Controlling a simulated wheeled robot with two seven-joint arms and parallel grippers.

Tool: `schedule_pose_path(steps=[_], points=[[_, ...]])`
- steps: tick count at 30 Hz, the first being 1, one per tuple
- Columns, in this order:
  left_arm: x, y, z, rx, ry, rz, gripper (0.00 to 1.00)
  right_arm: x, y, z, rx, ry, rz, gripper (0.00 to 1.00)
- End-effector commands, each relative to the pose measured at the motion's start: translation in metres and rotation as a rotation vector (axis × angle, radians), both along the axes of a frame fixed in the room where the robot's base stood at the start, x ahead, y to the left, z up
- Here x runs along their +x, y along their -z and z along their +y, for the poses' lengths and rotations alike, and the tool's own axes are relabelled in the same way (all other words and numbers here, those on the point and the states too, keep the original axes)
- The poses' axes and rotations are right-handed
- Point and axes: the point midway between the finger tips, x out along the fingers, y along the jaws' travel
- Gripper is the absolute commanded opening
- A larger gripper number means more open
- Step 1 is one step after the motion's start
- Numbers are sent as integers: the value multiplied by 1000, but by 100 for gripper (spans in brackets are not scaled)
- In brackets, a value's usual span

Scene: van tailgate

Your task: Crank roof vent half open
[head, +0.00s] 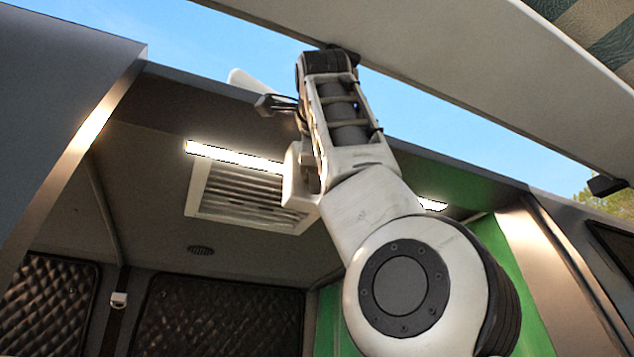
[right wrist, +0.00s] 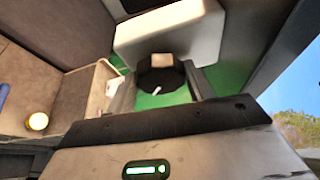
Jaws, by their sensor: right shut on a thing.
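The roof vent (head: 240,198) is a pale framed grille with slats in the van ceiling. A white housing (head: 298,185) sits at its right edge, and shows large in the right wrist view (right wrist: 170,35). A dark round knob (right wrist: 155,78) with a pale mark stands out from the housing. My right gripper (right wrist: 162,90) is shut on this knob, one finger on each side. In the head view my right arm hides the knob and fingers. A white panel (head: 246,82) sticks up above the roof edge; it may be the vent's lid. My left gripper is out of view.
A lit strip (head: 232,155) runs along the ceiling beside the vent. The raised tailgate (head: 470,80) hangs overhead, close to my right arm. A green side wall (head: 512,275) is at the right. A yellow round lamp (right wrist: 37,121) shows in the right wrist view.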

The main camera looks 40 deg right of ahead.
Motion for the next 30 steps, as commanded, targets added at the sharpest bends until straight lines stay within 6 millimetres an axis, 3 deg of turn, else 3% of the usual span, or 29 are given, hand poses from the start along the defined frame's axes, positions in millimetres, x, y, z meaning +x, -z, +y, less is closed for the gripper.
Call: schedule_pose_path(steps=[13,14,15,16,25,30], points=[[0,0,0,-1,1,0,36,0,0,0,4,-1,-1,30],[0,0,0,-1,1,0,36,0,0,0,4,-1,-1,61],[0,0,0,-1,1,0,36,0,0,0,4,-1,-1,72],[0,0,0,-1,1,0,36,0,0,0,4,-1,0,74],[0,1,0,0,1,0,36,-1,0,1,3,-1,-1,74],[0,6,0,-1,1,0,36,-16,0,13,3,-1,-5,74]])
